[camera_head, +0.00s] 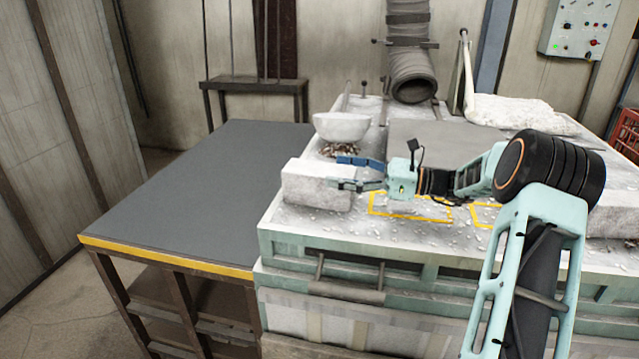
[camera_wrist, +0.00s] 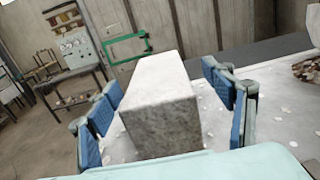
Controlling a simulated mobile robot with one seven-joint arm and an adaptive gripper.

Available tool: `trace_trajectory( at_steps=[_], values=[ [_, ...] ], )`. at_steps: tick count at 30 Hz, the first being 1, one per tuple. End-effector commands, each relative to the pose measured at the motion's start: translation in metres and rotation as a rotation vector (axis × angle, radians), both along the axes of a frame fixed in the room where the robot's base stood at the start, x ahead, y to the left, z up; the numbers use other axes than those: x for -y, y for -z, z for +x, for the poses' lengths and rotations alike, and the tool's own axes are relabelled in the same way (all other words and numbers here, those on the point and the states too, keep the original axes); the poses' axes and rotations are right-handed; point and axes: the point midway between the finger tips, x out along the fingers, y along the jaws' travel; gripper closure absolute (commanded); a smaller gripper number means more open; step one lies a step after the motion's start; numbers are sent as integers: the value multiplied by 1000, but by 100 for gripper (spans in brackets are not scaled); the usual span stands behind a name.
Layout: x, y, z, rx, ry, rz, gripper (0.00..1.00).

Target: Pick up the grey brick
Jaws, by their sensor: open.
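The grey brick (camera_head: 312,188) is a pale, rough block lying at the front left corner of the white-topped bench. In the wrist view the brick (camera_wrist: 160,112) stands between my two blue-padded fingers, with its near end facing the palm. My gripper (camera_head: 344,172) is open, with one finger on the far side of the brick's right end and the other on the near side. The wrist view shows my gripper (camera_wrist: 163,90) with a gap on each side of the brick, wider on the right.
A white bowl (camera_head: 342,127) sits over a small pile of dark bits just behind the brick. Yellow outlines (camera_head: 410,216) mark the bench top to the right. A dark grey table (camera_head: 190,185) on the left is clear. A flexible duct (camera_head: 411,70) hangs at the back.

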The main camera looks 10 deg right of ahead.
Motion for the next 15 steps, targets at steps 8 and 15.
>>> trace_trajectory(
  at_steps=[8, 15],
  values=[
    [-33, -1, 9, -2, -3, 0, 25],
    [-48, 2, 18, -2, 1, -1, 25]
  ],
)
